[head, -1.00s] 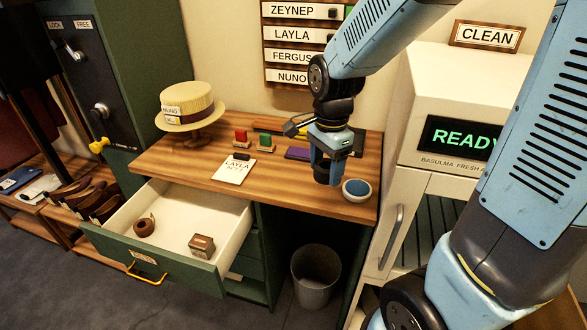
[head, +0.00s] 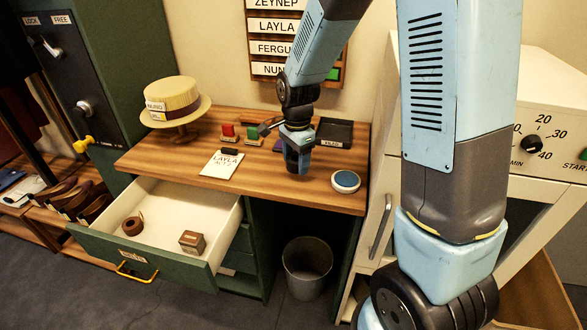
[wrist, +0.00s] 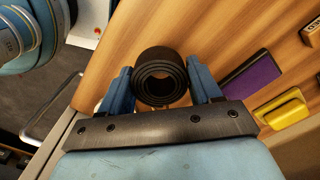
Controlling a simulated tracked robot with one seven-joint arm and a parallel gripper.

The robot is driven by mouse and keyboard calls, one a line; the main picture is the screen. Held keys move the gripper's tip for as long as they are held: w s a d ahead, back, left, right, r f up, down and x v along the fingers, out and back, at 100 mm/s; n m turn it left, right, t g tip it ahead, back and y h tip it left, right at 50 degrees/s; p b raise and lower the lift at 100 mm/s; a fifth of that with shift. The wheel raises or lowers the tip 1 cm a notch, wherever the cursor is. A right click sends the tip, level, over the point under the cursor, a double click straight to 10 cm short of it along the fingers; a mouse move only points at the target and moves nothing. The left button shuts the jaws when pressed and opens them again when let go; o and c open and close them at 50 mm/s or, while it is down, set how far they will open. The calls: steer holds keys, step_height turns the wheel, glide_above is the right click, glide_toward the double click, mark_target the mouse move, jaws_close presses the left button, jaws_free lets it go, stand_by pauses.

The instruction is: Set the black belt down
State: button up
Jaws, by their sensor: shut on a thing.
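The black belt (wrist: 161,78) is rolled into a coil and sits between the two blue fingers of my gripper (wrist: 162,90) in the wrist view. My gripper is shut on it, with wooden tabletop behind the coil. In the head view my gripper (head: 298,168) points down over the right half of the wooden table (head: 270,190). The belt is not clearly visible there, and I cannot tell whether it touches the tabletop.
A blue-topped round dish (head: 346,181) stands right of my gripper. A black tray (head: 336,131) lies behind. The drawer (head: 150,262) is open, holding a small brown box (head: 192,242).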

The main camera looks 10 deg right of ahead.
mark_target(295, 177)
steer(key=shift+w+f, duration=0.25)
steer(key=shift+f, duration=1.6)
steer(key=shift+f, duration=0.1)
steer(key=o, duration=1.3)
steer(key=shift+c, duration=0.2)
step_height(295, 177, up, 12)
